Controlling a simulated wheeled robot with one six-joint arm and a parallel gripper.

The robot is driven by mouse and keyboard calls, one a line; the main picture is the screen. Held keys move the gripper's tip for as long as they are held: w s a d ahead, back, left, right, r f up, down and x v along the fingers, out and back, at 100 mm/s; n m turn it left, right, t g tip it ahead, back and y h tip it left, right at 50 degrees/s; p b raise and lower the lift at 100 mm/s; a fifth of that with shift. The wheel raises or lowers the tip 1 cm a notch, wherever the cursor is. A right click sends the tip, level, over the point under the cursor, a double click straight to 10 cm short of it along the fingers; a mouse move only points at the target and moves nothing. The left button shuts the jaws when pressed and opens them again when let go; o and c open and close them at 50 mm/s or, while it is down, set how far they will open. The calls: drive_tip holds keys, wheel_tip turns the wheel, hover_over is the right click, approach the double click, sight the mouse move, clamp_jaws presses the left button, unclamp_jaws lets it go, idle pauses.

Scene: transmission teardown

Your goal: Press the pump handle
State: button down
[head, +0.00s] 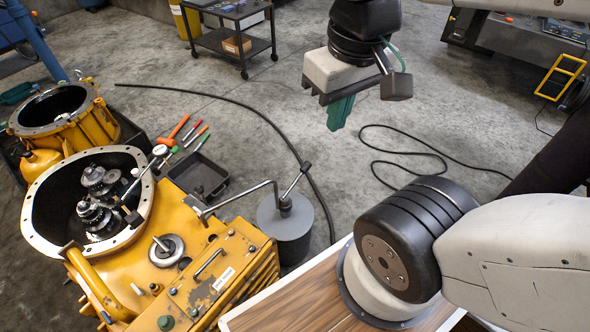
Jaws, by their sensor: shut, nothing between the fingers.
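A grey cylindrical can (286,232) stands on the floor to the right of the yellow gearbox housing. A thin metal handle (294,184) with a dark knob rises at a tilt from a dark fitting on its top; I take this for the pump handle. A bent metal rod (240,195) runs from near the can to the housing. My gripper (338,126), with green fingers, points down at the upper middle of the view. It is shut and empty, apart from the handle and above it in the picture.
The open yellow housing (205,262) with gears fills the lower left. A black tray (198,178) and several coloured-handled tools lie behind it. Black hoses cross the floor. A dark cart (232,40) stands at the back. Concrete floor is clear around the middle.

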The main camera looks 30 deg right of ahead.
sight(306, 167)
drive_tip(key=w+d+f+m+t, duration=0.1)
drive_tip(key=w+d+f+m, duration=0.1)
drive_tip(key=w+d+f, duration=0.35)
drive_tip(key=w+d+f+m+h, duration=0.1)
drive_tip(key=w+d+f+m, duration=0.15)
drive_tip(key=w+f, duration=0.6)
drive_tip(key=w+d+f+m+t, duration=0.1)
drive_tip(key=w+d+f+m, duration=0.25)
drive_tip(key=w, duration=0.55)
drive_tip(key=w+d+f+m+t, duration=0.1)
drive_tip(key=d+f+m, duration=0.1)
drive_tip(key=f, duration=1.1)
drive_tip(key=w+d+f+m+t, duration=0.1)
drive_tip(key=d+f, duration=0.4)
drive_tip(key=f, duration=0.8)
drive_tip(key=shift+f+m+t, duration=0.35)
drive_tip(key=shift+m+t, duration=0.15)
drive_tip(key=shift+m, duration=0.6)
drive_tip(key=shift+d, duration=0.1)
drive_tip(key=x, duration=1.4)
drive_tip(key=shift+f, duration=0.1)
